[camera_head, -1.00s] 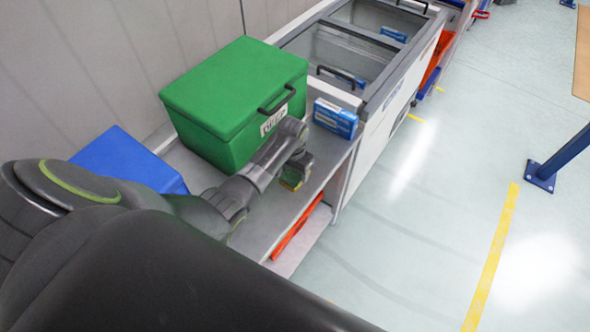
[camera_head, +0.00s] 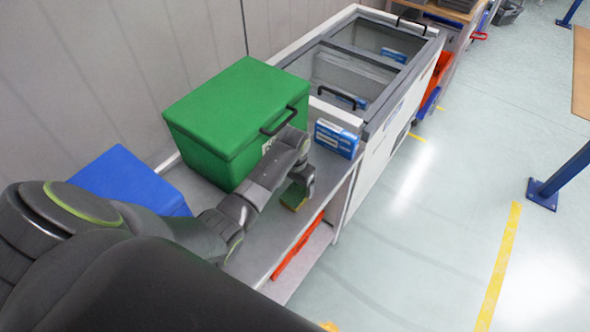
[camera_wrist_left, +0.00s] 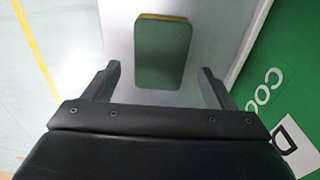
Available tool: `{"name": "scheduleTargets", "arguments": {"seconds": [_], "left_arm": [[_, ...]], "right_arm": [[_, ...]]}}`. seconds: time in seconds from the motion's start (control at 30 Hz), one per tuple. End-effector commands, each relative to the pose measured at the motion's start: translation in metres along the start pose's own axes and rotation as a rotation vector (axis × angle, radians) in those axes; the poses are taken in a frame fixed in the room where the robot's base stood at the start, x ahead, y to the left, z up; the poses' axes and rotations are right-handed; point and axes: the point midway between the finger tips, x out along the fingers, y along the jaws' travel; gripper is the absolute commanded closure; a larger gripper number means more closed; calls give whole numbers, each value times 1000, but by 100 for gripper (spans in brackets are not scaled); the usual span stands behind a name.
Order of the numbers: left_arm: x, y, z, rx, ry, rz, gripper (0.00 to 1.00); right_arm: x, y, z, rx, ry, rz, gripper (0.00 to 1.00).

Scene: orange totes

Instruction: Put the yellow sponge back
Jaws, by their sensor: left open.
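The sponge (camera_head: 294,196) lies on the grey counter, in front of the green box; it has a green top and a yellow layer at its edge. It also shows in the left wrist view (camera_wrist_left: 162,52), flat and ahead of the fingers. My left gripper (camera_head: 303,181) is over the counter close to the sponge. In the left wrist view the gripper (camera_wrist_left: 160,75) is open, its two fingers apart and empty, with the sponge beyond and between their tips. My right gripper is not in view.
A green lidded box (camera_head: 235,110) with a black handle stands behind the gripper. A blue and white carton (camera_head: 337,138) stands to its right, beside a glass-topped freezer (camera_head: 350,70). A blue box (camera_head: 125,180) is at left.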

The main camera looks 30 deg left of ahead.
Motion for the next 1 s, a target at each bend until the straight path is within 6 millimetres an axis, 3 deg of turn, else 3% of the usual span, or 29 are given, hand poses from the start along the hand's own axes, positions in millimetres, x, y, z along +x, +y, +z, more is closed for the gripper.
{"name": "scheduleTargets", "arguments": {"seconds": [0.2, 0.43, 1.0], "left_arm": [[-42, -1, -1, 1, 4, -1, 22], [-73, 0, -1, 1, 2, -1, 22], [-82, 0, 0, 1, 0, 0, 22]], "right_arm": [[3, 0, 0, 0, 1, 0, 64], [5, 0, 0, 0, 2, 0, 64], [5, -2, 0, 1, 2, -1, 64]]}}
